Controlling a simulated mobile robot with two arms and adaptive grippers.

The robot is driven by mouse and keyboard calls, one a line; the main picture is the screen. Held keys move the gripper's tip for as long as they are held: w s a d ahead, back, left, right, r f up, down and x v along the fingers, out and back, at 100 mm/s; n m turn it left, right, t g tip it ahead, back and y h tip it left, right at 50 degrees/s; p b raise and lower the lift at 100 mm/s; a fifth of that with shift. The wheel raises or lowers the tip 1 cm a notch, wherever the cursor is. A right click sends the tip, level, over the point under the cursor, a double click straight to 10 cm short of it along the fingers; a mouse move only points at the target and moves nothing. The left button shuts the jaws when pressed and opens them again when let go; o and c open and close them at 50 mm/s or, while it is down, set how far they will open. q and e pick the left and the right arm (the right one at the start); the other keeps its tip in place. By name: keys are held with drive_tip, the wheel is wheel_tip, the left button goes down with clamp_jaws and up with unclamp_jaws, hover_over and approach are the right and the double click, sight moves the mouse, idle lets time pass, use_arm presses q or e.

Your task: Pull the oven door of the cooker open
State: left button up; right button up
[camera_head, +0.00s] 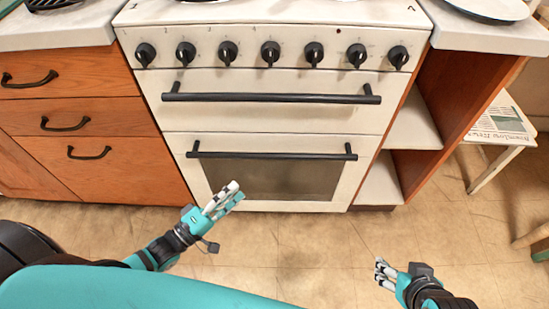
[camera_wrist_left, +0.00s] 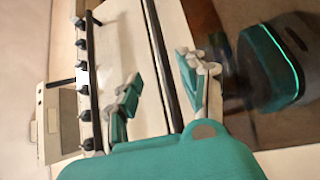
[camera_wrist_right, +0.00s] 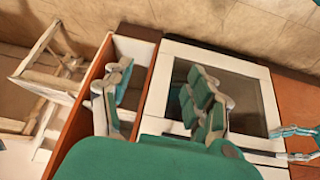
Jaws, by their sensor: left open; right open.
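The cooker (camera_head: 270,119) is white, with a row of black knobs along its top front. Its lower oven door (camera_head: 198,178) has a dark glass window (camera_head: 275,180) and a black horizontal bar handle (camera_head: 272,155). The door looks closed. My left gripper (camera_head: 228,197) is open, in front of the lower left part of the door and below the handle. In the left wrist view the handle (camera_wrist_left: 162,60) runs between its open fingers (camera_wrist_left: 158,92), with nothing gripped. The right wrist view shows the door window (camera_wrist_right: 245,95).
An upper panel with its own black bar handle (camera_head: 270,97) sits above the oven door. Wooden drawers (camera_head: 75,125) stand left and an open shelf unit (camera_head: 415,125) right. A white stool (camera_head: 500,125) holds a newspaper. The floor (camera_head: 300,250) before the cooker is clear.

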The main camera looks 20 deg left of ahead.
sight(272, 157)
use_arm(q)
drive_tip(key=b+x, duration=0.2)
drive_tip(key=x, duration=1.1)
drive_tip(key=shift+w, duration=0.15)
drive_tip(key=shift+w+d, duration=0.25)
drive_tip(key=shift+w, duration=0.2)
use_arm(e)
drive_tip(key=w+a+r+t+y, duration=0.1)
drive_tip(key=w+a+r+t, duration=0.2)
drive_tip(key=w+r+t, duration=0.2)
drive_tip(key=shift+w+r+t, duration=0.4)
drive_tip(key=shift+w+r, duration=0.1)
drive_tip(key=shift+w, duration=1.05)
use_arm(q)
clamp_jaws()
use_arm(e)
drive_tip(key=shift+y, duration=0.3)
use_arm(q)
drive_tip(key=shift+r, duration=0.1)
